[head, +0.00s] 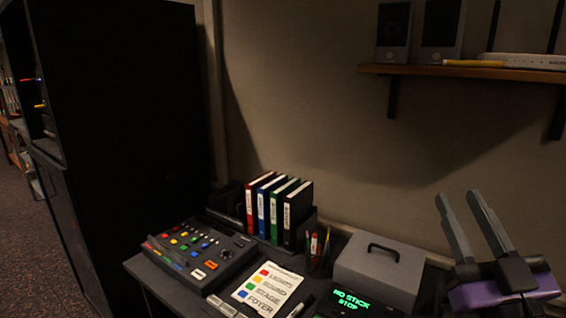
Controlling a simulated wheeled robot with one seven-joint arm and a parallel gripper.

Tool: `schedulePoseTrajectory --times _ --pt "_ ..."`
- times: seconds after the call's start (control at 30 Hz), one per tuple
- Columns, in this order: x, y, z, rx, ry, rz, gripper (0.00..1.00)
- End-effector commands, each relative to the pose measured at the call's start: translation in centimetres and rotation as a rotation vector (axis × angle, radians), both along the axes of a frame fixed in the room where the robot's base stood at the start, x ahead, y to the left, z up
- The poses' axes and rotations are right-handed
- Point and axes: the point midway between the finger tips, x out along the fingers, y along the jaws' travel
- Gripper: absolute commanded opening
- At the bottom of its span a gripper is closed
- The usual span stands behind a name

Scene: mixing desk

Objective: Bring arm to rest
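My gripper (458,197) is at the lower right, with a purple body and two grey fingers pointing up and slightly left. The fingers are apart with nothing between them, so it is open and empty. It appears in front of the wall, to the right of the grey box (386,268) with a dark handle. I cannot tell its exact height above the desk. Most of my arm is out of view.
The desk holds a mixing console (197,253), a colour-coded label card (268,290), several binders (278,208), a pen cup (318,262) and a green-lit display (352,301). A wall shelf (470,72) carries speakers and a router. A dark cabinet (120,130) stands at left.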

Motion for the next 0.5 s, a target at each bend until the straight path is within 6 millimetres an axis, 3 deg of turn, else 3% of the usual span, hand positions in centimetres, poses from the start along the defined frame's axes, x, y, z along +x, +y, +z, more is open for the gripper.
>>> schedulePoseTrajectory --times 0.2,0.5 --pt "-4.1 -1.1 -5.1 0.267 -0.011 -0.062 0.32" --pt "-11.5 -0.3 -14.0 0.442 0.084 -0.143 0.32"
